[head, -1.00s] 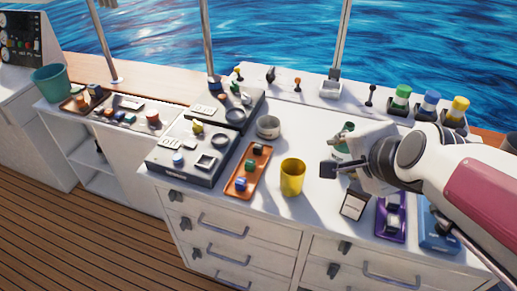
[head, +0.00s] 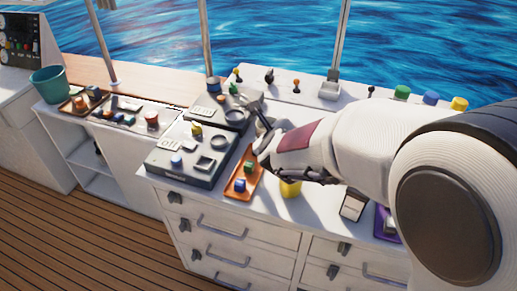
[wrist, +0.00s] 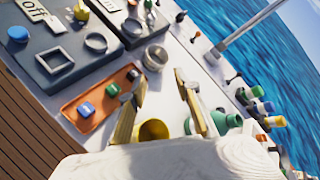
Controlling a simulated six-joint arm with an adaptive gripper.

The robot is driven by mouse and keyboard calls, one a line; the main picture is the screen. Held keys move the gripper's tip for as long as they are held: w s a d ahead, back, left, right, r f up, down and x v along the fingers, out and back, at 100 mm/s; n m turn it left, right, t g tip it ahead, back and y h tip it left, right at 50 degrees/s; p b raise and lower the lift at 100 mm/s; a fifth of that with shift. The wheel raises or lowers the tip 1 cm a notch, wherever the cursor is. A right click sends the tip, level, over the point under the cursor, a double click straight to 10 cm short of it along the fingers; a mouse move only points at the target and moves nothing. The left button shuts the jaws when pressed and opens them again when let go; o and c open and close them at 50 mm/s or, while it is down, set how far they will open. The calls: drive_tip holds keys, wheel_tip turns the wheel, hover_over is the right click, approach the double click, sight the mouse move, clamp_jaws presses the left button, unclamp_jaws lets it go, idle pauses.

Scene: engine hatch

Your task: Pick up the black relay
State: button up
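An orange tray (wrist: 82,96) holds a blue block (wrist: 86,110), a green block (wrist: 113,90) and a small dark block (wrist: 133,74), likely the black relay, at its far end in the wrist view. The tray (head: 236,190) also shows in the head view with the blue and green blocks, but my arm hides its far end and the dark block. My gripper (wrist: 160,84) is open and empty, with its two fingers apart. The dark block lies just left of the left fingertip in the wrist view. I cannot tell the height of my gripper (head: 264,124) above the counter.
A yellow cup (wrist: 153,130) stands near my fingers, partly hidden by my arm in the head view (head: 291,189). A round metal bowl (wrist: 156,57) stands beyond the tray. Grey switch panels (wrist: 65,60) lie left of it. Green bottles (wrist: 226,121) stand at right.

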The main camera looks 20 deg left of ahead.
sight(256, 157)
drive_tip(key=a+f+m, duration=0.2)
drive_tip(key=f, duration=0.1)
drive_tip(key=a+f+m+h, duration=0.1)
drive_tip(key=a+f+m, duration=0.1)
drive_tip(key=f+m, duration=0.1)
drive_tip(key=a+f+m+t+h, duration=0.1)
drive_tip(key=a+f+m, duration=0.1)
drive_tip(key=f, duration=0.1)
drive_tip(key=shift+s+f, duration=0.1)
drive_tip(key=shift+f, duration=0.25)
drive_tip(key=shift+s+a+f+m+t+h, duration=0.1)
drive_tip(key=shift+a+f+m+t+h, duration=0.1)
drive_tip(key=shift+f+m, duration=0.2)
drive_tip(key=shift+s+a+f+m+t+h, duration=0.1)
drive_tip(key=shift+f+m+h, duration=0.1)
drive_tip(key=shift+f+m, duration=0.15)
drive_tip(key=shift+d, duration=0.1)
drive_tip(key=shift+x, duration=1.3)
drive_tip(key=shift+w, duration=0.1)
drive_tip(key=shift+x, duration=2.55)
drive_tip(key=shift+d, duration=0.15)
clamp_jaws()
